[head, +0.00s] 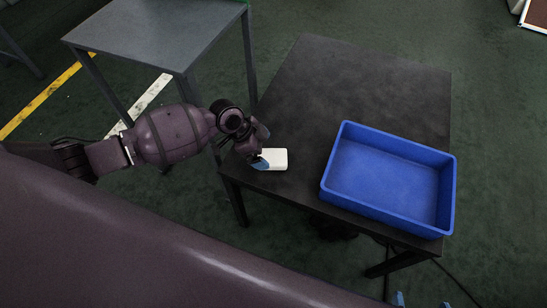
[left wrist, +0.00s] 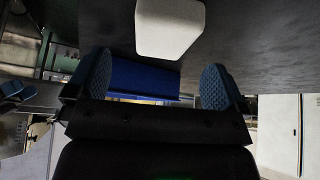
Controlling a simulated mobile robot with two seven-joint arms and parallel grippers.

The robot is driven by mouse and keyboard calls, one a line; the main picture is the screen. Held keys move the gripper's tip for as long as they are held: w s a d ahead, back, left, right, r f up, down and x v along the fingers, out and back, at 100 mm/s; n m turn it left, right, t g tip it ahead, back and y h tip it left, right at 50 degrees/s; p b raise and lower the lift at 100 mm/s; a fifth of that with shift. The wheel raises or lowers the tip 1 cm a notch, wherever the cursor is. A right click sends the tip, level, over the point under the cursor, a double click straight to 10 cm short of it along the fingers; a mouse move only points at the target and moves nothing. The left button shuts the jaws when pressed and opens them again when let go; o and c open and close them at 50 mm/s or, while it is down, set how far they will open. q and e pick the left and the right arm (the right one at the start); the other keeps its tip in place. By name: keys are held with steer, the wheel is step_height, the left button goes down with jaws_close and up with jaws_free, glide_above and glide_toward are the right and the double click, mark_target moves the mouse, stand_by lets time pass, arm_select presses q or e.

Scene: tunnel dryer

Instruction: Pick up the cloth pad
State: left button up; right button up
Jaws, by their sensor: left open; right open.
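The cloth pad (head: 277,159) is a small white block with rounded edges. It lies on the black table (head: 325,80) near its left front corner. My left gripper (head: 261,160) is at the pad's left end, low over the table edge, with a blue fingertip overlapping the pad in the head view. In the left wrist view the pad (left wrist: 168,28) appears ahead at the top, and the open left fingers (left wrist: 158,80) stand wide apart with nothing between them. My right gripper (head: 421,301) shows only as two separated blue fingertips at the bottom edge, open and clear of the table.
A blue bin (head: 340,140), empty, stands on the right of the black table; it also shows beyond the fingers in the left wrist view (left wrist: 145,80). A grey table (head: 165,30) stands at the back left. The black table's back half is clear.

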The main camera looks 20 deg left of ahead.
mark_target(273, 156)
arm_select(q)
steer(key=shift+w+d+f, duration=0.1)
steer(key=shift+d+f, duration=0.15)
steer(key=shift+f, duration=0.15)
steer(key=b+x, duration=0.1)
steer(key=x, duration=0.3)
steer(key=shift+w+d+f, duration=0.1)
steer(key=shift+w+f, duration=0.1)
steer(key=shift+f, duration=0.1)
steer(key=shift+r, duration=0.1)
steer(key=shift+c, duration=0.6)
steer(key=c, duration=0.7)
steer(key=shift+c, duration=1)
steer(key=shift+r, duration=0.1)
